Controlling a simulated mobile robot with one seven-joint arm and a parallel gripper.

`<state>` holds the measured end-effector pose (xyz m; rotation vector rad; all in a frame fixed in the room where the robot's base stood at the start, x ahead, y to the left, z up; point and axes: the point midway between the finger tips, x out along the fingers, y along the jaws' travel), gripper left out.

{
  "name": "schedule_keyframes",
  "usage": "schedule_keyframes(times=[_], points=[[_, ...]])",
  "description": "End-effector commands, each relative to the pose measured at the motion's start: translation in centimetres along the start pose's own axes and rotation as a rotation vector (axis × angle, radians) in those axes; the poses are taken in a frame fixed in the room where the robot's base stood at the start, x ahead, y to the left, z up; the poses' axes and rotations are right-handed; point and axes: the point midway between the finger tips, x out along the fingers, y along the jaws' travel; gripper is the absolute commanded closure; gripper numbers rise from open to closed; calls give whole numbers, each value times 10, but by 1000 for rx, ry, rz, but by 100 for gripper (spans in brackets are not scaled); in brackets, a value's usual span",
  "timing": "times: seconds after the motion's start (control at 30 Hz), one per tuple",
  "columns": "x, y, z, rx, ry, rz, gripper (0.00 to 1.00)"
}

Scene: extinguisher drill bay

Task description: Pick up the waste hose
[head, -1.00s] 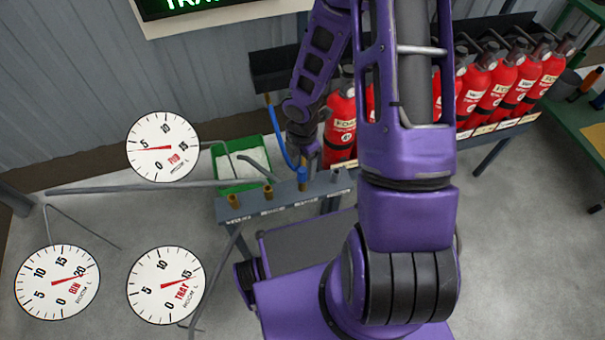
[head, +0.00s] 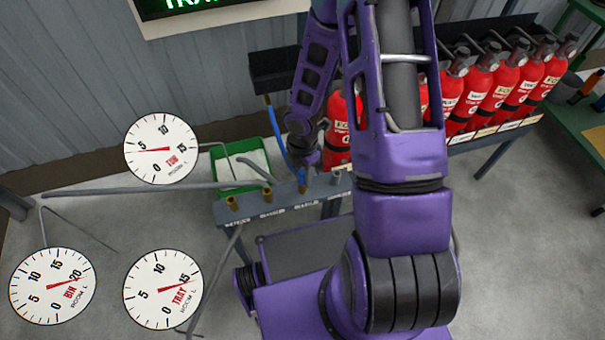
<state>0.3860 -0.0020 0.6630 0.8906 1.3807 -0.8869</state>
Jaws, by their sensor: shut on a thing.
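The waste hose (head: 278,135) is a thin blue hose. It runs down from a dark box (head: 282,72) on the wall to my gripper (head: 303,172). My gripper is at the hose's lower end, just above a brass stub (head: 302,187) on the grey rail (head: 285,205). It is shut on the hose. The fingertips are small and partly hidden by my own wrist. I cannot tell whether the hose end still touches the stub.
More brass stubs (head: 267,195) stand on the rail to the left. A green tray (head: 236,187) sits behind it, with grey pipes around. Red extinguishers (head: 480,90) stand in a rack at right. Three dials (head: 160,148) show at left. A green bench (head: 585,125) is far right.

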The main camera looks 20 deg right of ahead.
Motion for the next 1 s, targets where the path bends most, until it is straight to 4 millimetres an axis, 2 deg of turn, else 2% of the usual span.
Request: schedule_keyframes(times=[0.17, 0.27, 0.6, 0.7, 0.83, 1.0], points=[[0, -2, 1, 4, -1, -5, 100], [-8, -2, 1, 5, -1, -4, 100], [-74, -1, 2, 5, -2, 0, 100], [-89, -1, 1, 3, -2, -1, 100], [-98, -1, 0, 3, -1, -2, 100], [-100, -1, 1, 1, -1, -3, 100]])
